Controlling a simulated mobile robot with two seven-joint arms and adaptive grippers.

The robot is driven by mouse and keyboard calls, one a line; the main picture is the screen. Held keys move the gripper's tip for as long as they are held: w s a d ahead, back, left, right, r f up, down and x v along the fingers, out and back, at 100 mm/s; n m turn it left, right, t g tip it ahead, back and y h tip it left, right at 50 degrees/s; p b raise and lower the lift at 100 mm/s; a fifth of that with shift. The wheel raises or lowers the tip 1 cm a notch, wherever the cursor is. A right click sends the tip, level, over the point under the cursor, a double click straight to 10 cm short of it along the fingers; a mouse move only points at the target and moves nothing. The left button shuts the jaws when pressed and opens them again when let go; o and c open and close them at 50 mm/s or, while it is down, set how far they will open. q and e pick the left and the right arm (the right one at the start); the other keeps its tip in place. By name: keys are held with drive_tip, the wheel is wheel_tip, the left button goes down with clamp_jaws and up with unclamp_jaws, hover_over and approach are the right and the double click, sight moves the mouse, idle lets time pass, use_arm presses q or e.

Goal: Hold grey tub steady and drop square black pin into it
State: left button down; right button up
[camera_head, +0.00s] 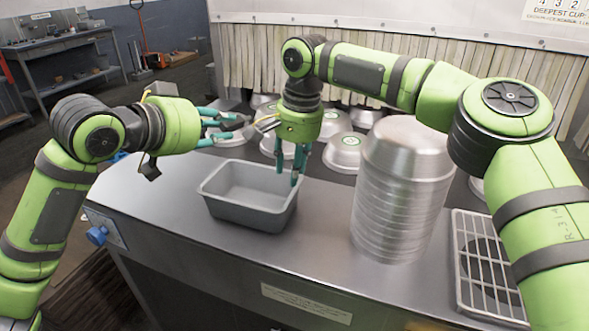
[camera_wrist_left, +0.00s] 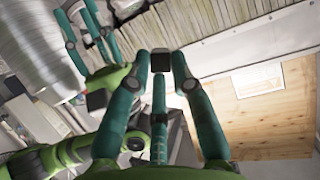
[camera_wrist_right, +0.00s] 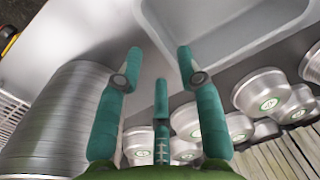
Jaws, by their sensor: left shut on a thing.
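The grey tub (camera_head: 248,194) stands upright on the metal counter; its corner also shows in the right wrist view (camera_wrist_right: 225,25). My left gripper (camera_head: 238,126) is above and behind the tub, pointing right. It is shut on the square black pin (camera_wrist_left: 160,61), which sits between its fingertips in the left wrist view. My right gripper (camera_head: 292,172) points down at the tub's right side.
A tall stack of metal pans (camera_head: 395,190) stands right of the tub. Several domed pans with green labels (camera_head: 342,150) lie behind it. A metal grate (camera_head: 490,270) is at the right. The counter (camera_head: 160,200) is free left of the tub.

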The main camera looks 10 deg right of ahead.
use_arm(q)
drive_tip(key=shift+s+r, duration=0.1)
drive_tip(key=shift+s+a, duration=0.1)
drive_tip(key=shift+a, duration=0.1)
use_arm(e)
approach(287, 224)
drive_tip(key=f, duration=0.6)
drive_tip(key=shift+w+a+f, duration=0.25)
drive_tip(key=shift+a+f, duration=0.05)
drive_tip(key=shift+a, duration=0.05)
clamp_jaws()
use_arm(q)
drive_tip(key=shift+w+d+f, duration=0.15)
drive_tip(key=shift+w+f, duration=0.6)
drive_tip(key=shift+f, duration=1.9)
drive_tip(key=shift+w+d+f, duration=0.1)
drive_tip(key=shift+w+f, duration=0.6)
drive_tip(key=shift+f, duration=2)
drive_tip(key=shift+w+d+f, duration=0.15)
drive_tip(key=shift+w+f, duration=0.6)
drive_tip(key=shift+f, duration=1.9)
